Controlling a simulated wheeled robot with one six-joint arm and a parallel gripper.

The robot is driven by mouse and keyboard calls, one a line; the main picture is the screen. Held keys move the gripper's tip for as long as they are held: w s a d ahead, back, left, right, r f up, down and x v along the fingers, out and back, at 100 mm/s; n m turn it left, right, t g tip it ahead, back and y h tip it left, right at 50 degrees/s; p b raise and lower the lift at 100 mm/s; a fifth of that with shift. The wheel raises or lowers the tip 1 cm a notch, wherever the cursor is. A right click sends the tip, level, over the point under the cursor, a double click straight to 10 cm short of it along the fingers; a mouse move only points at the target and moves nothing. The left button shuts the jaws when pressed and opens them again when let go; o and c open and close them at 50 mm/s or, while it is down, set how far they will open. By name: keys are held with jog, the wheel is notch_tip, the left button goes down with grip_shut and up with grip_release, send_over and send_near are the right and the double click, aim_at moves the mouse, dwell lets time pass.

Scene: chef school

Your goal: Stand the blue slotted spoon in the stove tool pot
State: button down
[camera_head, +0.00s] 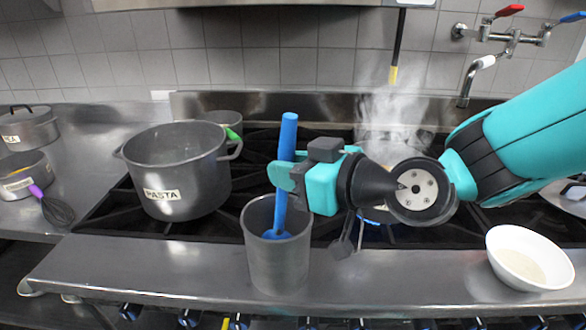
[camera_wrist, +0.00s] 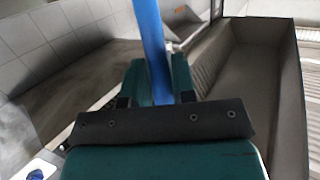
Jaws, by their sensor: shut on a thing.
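The blue slotted spoon (camera_head: 287,140) stands nearly upright, with its handle up and its blue head low inside the grey stove tool pot (camera_head: 276,268). The pot stands on the steel ledge at the front of the stove. My gripper (camera_head: 284,177) is shut on the spoon's handle just above the pot's rim, reaching in from the right. In the wrist view the blue handle (camera_wrist: 153,50) runs up between my fingers. I cannot tell whether the spoon's head touches the pot's bottom.
A large pot labelled PASTA (camera_head: 172,190) stands on the stove to the left. A white bowl (camera_head: 528,256) sits at the right on the ledge. A purple-handled whisk (camera_head: 54,207) lies at far left. Steam rises behind my gripper. The ledge between tool pot and bowl looks clear.

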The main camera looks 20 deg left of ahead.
jog(key=shift+f, duration=0.4)
jog(key=c, duration=0.9)
grip_release()
jog(key=shift+o, duration=0.2)
